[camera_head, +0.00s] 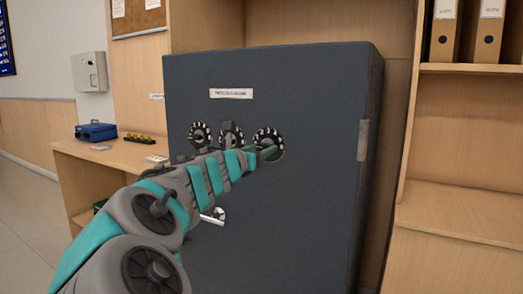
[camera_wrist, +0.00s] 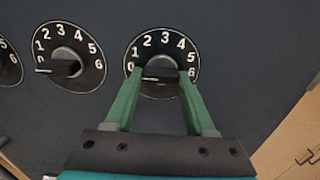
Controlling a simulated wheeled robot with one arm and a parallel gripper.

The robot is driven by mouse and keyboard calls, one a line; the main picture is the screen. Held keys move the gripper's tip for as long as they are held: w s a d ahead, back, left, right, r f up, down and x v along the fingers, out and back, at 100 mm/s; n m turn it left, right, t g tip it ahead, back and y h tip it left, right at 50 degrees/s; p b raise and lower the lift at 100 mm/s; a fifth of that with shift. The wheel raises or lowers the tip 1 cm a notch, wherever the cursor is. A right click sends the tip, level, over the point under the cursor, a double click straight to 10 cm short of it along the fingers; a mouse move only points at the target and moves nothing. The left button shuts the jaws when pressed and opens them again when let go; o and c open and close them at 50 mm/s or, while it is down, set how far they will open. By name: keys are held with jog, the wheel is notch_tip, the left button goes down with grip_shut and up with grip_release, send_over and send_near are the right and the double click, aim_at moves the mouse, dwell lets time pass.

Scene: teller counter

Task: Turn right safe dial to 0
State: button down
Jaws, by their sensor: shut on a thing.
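The dark grey safe (camera_head: 280,100) fills the middle of the head view, with three black dials in a row. The right dial (camera_head: 268,133) is partly covered by my gripper (camera_head: 262,153). In the wrist view the right dial (camera_wrist: 163,45) shows white numbers 0 to 6 around its upper rim. My gripper (camera_wrist: 161,76) is shut on its knob (camera_wrist: 162,72), with a green finger on each side. The knob lies roughly level, with a pale line on its left part towards the 0 side; its exact reading is hard to tell. The left finger partly covers the 0.
The middle dial (camera_wrist: 68,50) has its knob pointing left to 0. The left dial (camera_wrist: 8,65) is cut off by the frame edge. A metal handle (camera_head: 219,215) is below the dials. A wooden desk (camera_head: 100,160) stands left, shelves (camera_head: 460,195) right.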

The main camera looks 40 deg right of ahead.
jog(key=shift+f, duration=0.1)
dwell(0.3)
jog(key=shift+c, duration=1.2)
grip_release()
jog(key=v, duration=0.8)
jog(key=shift+d, duration=0.1)
